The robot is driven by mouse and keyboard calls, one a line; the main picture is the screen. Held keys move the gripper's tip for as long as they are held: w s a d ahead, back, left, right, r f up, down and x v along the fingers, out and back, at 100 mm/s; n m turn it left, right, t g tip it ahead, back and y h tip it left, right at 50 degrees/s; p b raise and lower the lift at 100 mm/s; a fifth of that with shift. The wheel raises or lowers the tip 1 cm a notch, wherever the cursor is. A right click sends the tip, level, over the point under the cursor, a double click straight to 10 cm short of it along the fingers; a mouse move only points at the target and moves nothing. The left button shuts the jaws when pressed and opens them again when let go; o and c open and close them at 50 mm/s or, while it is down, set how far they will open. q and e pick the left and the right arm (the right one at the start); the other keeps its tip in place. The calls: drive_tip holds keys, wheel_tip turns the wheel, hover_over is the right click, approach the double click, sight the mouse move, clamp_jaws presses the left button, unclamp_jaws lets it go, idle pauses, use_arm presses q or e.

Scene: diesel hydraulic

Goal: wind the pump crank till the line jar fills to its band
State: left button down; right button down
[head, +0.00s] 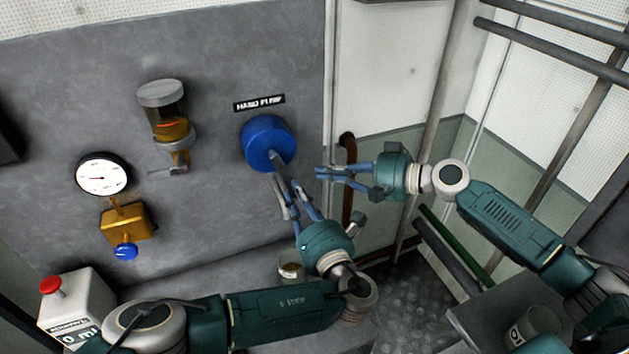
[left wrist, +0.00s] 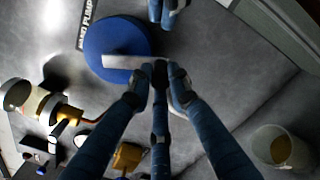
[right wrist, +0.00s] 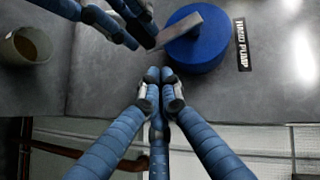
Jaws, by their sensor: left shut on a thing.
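The blue hand pump (head: 267,141) is on the grey wall panel, with a grey crank arm (head: 279,162) on its face. The crank arm also shows in the left wrist view (left wrist: 122,62) and the right wrist view (right wrist: 180,29). My left gripper (head: 289,200) is shut on the crank's outer end; its fingers hide the grip. The line jar (head: 168,119) has a grey lid and amber liquid in its lower part; I cannot clearly tell the band from the liquid's surface. My right gripper (head: 319,173) is shut and empty, right of the pump, apart from the crank.
A dial gauge (head: 102,174) and a brass valve with a blue knob (head: 126,251) are left of the jar. A box with a red button (head: 51,285) stands lower left. A cup (head: 291,269) is on the ledge below the pump. A brown pipe (head: 348,190) runs behind my right gripper.

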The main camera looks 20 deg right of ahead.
use_arm(q)
drive_tip(key=shift+w+a+r, duration=0.15)
drive_tip(key=shift+r, duration=0.05)
use_arm(e)
drive_tip(key=a, duration=0.1)
drive_tip(key=a+f, duration=0.1)
drive_tip(key=a, duration=0.1)
drive_tip(key=shift+s+a+f, duration=0.2)
